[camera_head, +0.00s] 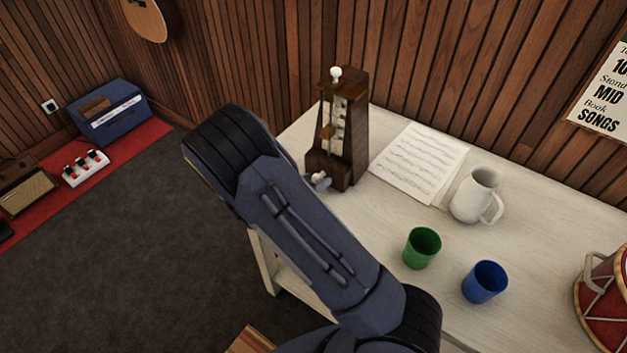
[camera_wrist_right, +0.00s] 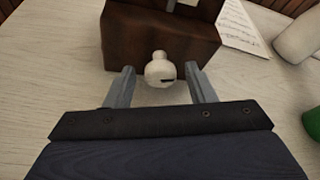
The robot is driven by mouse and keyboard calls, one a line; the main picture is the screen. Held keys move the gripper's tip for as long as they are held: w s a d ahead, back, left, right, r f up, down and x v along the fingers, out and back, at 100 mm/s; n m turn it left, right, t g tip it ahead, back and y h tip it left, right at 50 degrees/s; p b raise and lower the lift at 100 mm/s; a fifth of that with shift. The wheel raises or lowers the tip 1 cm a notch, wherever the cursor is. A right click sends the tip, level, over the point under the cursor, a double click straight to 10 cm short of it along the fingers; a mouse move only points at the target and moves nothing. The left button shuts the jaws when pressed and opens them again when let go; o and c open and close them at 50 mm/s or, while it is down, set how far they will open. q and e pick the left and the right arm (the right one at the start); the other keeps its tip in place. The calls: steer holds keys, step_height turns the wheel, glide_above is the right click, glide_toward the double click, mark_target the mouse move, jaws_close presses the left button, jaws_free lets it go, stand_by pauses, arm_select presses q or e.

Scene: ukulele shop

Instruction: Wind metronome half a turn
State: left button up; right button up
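The metronome (camera_head: 352,150) is a dark wooden tapered case standing upright at the back left of the table, with a white knob on top. It also shows in the right wrist view (camera_wrist_right: 120,42). Its pale winding key (camera_wrist_right: 158,70) sticks out from the case towards my right gripper. My right gripper (camera_wrist_right: 159,76) is open, with one finger on each side of the key and a visible gap to it on both sides. In the head view my right forearm hides most of this gripper. My left gripper is in neither view.
Sheet music (camera_head: 418,162) lies right of the metronome. A white jug (camera_head: 473,197), green cup (camera_head: 421,249), blue cup (camera_head: 484,283) and red drum (camera_head: 605,305) stand further right on the pale table (camera_head: 540,235). The wooden wall (camera_head: 440,60) is close behind.

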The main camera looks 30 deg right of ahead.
steer(key=shift+b+v, duration=0.3)
steer(key=shift+v, duration=3.6)
